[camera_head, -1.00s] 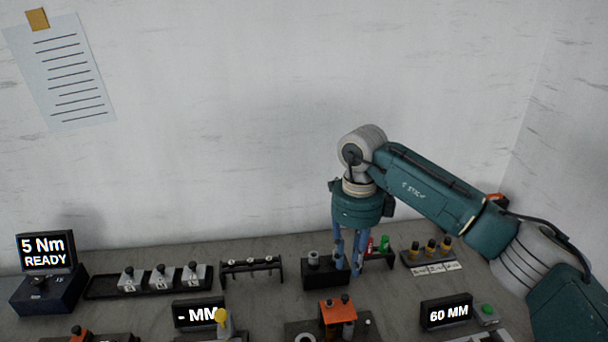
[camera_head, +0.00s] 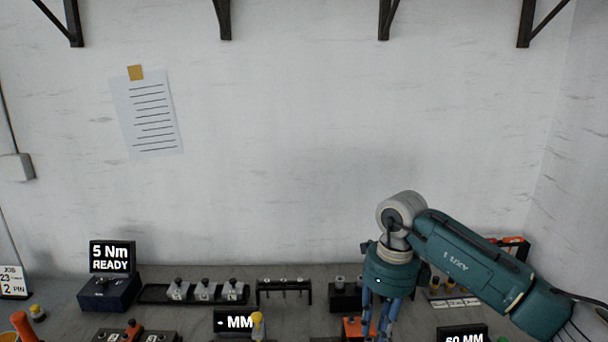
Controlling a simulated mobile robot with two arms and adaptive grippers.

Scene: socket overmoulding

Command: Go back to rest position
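My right arm comes in from the right, and its teal gripper (camera_head: 378,334) points down over the bench, low in the view. Its two blue fingers show a gap between them, and I see nothing held there. The fingertips are close to the bottom edge of the picture. Behind and beside the fingers is an orange-topped fixture (camera_head: 353,327), partly hidden. My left gripper is not in view.
A "5 Nm READY" display (camera_head: 112,257) stands at the left on the bench. A tray of grey blocks (camera_head: 152,293), a black rack (camera_head: 284,284) and a dark holder (camera_head: 341,297) line the back. "MM" (camera_head: 240,323) and "60 MM" (camera_head: 463,335) displays are in front. Brackets hang above.

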